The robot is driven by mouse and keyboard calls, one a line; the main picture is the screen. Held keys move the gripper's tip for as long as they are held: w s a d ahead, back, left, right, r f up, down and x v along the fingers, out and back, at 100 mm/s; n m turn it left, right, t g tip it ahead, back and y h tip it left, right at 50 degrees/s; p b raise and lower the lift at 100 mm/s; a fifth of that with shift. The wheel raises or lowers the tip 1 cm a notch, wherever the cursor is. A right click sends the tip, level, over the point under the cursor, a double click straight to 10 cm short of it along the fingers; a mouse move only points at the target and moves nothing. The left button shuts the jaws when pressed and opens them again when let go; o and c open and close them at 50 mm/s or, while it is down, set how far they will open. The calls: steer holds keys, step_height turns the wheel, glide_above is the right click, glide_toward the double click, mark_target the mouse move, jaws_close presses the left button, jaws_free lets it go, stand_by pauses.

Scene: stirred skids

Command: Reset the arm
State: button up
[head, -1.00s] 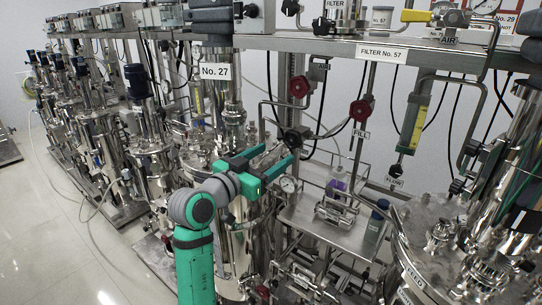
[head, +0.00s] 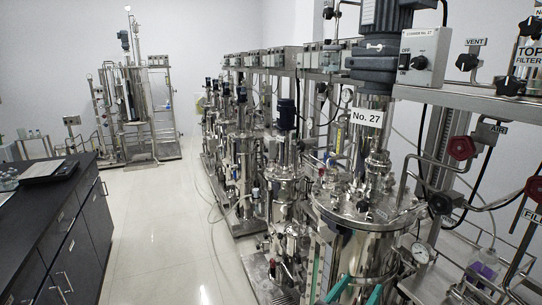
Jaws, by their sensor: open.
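My gripper (head: 355,291) shows only as two teal fingertips at the bottom edge of the head view. The tips are apart, with nothing seen between them. They appear in front of the lower part of the large steel vessel (head: 352,245) marked No. 27. The rest of my arm is below the picture and hidden.
A row of steel reactors (head: 243,165) runs back along the skid. A dark-topped bench (head: 38,190) stands at the left, and another steel rig (head: 137,115) at the back. The pale floor (head: 165,235) between bench and skids is clear. A gauge (head: 420,253) and pipework crowd the right.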

steer(key=s+a+f+n+t+y, duration=0.1)
steer(key=s+a+f+n+y, duration=0.25)
steer(key=s+a+f, duration=0.5)
steer(key=s+a+f+n+t+y, duration=0.1)
steer(key=s+a+f+n+y, duration=0.35)
steer(key=s+f, duration=0.6)
steer(key=s+a+r+m+y, duration=0.1)
steer(key=s+a, duration=0.4)
steer(key=s, duration=0.7)
steer(key=s+a+r+m+y, duration=0.1)
steer(key=s+a, duration=0.4)
steer(key=s, duration=0.7)
steer(key=shift+s+a+m+y, duration=0.25)
steer(key=shift+m+y, duration=0.25)
steer(key=shift+y, duration=0.5)
